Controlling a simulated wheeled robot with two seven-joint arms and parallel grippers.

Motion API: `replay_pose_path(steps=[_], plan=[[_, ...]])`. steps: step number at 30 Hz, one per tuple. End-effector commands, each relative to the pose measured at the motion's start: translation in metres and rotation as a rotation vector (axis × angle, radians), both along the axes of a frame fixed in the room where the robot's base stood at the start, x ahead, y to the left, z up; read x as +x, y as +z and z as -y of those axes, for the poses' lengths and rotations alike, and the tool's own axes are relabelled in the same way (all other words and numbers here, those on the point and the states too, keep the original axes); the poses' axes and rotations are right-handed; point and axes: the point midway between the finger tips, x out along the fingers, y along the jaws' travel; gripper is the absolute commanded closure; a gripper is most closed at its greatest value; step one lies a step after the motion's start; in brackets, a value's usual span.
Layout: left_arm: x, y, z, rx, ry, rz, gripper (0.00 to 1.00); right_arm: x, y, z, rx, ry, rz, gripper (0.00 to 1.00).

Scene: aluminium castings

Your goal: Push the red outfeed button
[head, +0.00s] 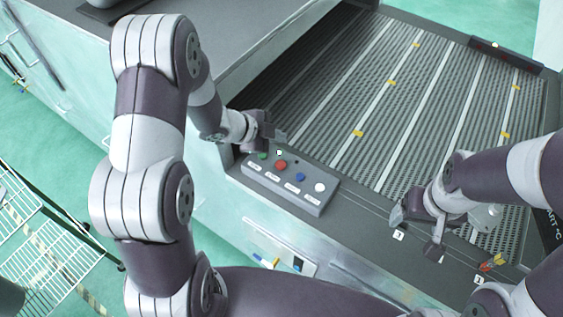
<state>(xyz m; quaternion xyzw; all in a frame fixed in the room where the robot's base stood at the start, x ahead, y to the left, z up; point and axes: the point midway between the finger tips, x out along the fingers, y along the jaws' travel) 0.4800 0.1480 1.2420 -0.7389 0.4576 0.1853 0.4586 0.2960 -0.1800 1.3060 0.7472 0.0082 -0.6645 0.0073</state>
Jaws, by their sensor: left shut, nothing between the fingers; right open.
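The grey button box (309,200) sits on the front ledge of the machine, left of the conveyor. It carries a red button (281,165), a green button (262,155), a blue button (300,177) and a white button (320,187) in a slanting row, with small unreadable labels in front. My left gripper (279,138) is shut and empty, just above and behind the green and red buttons; I cannot tell whether it touches the box. My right gripper (416,232) is open and empty over the front ledge at the right, away from the box.
The ribbed conveyor bed (400,110) with several yellow marks fills the area behind the box. A white wire rack (45,255) stands at the lower left on the green floor. A small red and yellow item (493,262) lies on the ledge at the lower right.

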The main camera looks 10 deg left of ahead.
Motion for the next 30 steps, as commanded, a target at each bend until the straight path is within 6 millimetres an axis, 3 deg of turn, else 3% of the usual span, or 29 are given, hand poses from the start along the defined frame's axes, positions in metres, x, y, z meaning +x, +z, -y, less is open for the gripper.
replay_pose_path(steps=[13, 26, 30], plan=[[0.0, -0.011, 0.0, 0.002, 0.004, -0.002, 1.0, 0.0, -0.01, 0.0, 0.0, 0.0, 0.0, 0.19], [-0.001, -0.07, 0.0, 0.004, 0.005, -0.002, 1.0, 0.0, -0.071, 0.0, 0.0, 0.0, 0.0, 0.19], [0.0, -0.084, 0.0, 0.002, 0.005, -0.003, 1.0, 0.0, -0.082, 0.0, 0.0, 0.0, 0.0, 0.19]])
